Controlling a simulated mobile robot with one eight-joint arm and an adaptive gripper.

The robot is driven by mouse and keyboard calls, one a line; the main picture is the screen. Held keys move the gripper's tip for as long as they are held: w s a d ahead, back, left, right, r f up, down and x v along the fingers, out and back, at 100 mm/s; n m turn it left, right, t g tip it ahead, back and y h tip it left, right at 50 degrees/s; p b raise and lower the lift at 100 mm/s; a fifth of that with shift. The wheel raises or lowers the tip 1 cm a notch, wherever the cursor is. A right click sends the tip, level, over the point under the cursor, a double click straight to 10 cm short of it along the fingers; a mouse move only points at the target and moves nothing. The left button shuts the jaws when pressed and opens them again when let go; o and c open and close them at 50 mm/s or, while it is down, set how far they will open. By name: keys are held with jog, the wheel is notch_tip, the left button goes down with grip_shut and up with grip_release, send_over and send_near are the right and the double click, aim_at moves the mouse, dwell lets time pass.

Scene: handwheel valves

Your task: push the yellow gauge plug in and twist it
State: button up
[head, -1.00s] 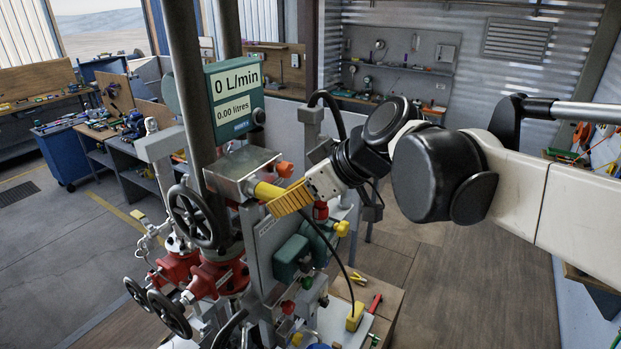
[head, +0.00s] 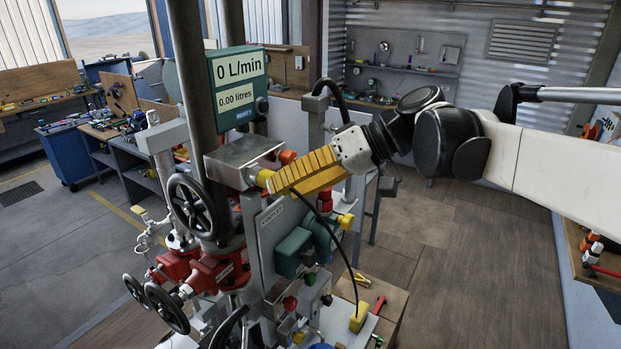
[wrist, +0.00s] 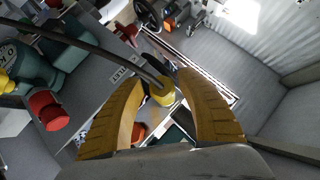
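The yellow gauge plug (head: 264,178) sticks out of the right side of a grey metal box (head: 240,158) below the flow display. In the wrist view the plug (wrist: 163,93) is a short yellow cylinder with a black cable crossing close to it. My gripper (head: 272,184) points left at the plug, and its yellow ribbed fingers hide part of it in the head view. In the wrist view my gripper (wrist: 162,82) has its fingertips on either side of the plug, with narrow gaps that look clear. Firm contact is not visible.
The flow display (head: 238,88) reads 0 L/min above the box. A black handwheel (head: 193,208) and red valve bodies stand left of the plug. Green parts (head: 290,255) and a yellow block (head: 357,317) on the black cable sit below.

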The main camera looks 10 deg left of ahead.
jog(key=shift+s+r, duration=0.1)
jog(key=shift+r, duration=0.05)
jog(key=v, duration=1.1)
jog(key=s+d+f+m+t+h+b, duration=0.3)
jog(key=d+f+b, duration=0.4)
jog(key=f+b, duration=0.5)
jog(key=s+d+f+m+t+h+b, duration=0.2)
jog(key=s+d+f+b, duration=0.4)
jog(key=f, duration=2.1)
jog(key=s+d+f+m+t+h+b, duration=0.3)
jog(key=d+f+b, duration=0.6)
jog(key=f+b, duration=0.9)
notch_tip(320, 180, down, 2)
jog(key=s+m+h, duration=0.1)
jog(key=m+h, duration=0.1)
jog(key=h, duration=0.1)
jog(key=shift+s+t+h, duration=0.3)
jog(key=shift+o, duration=0.2)
jog(key=shift+d+f, duration=0.1)
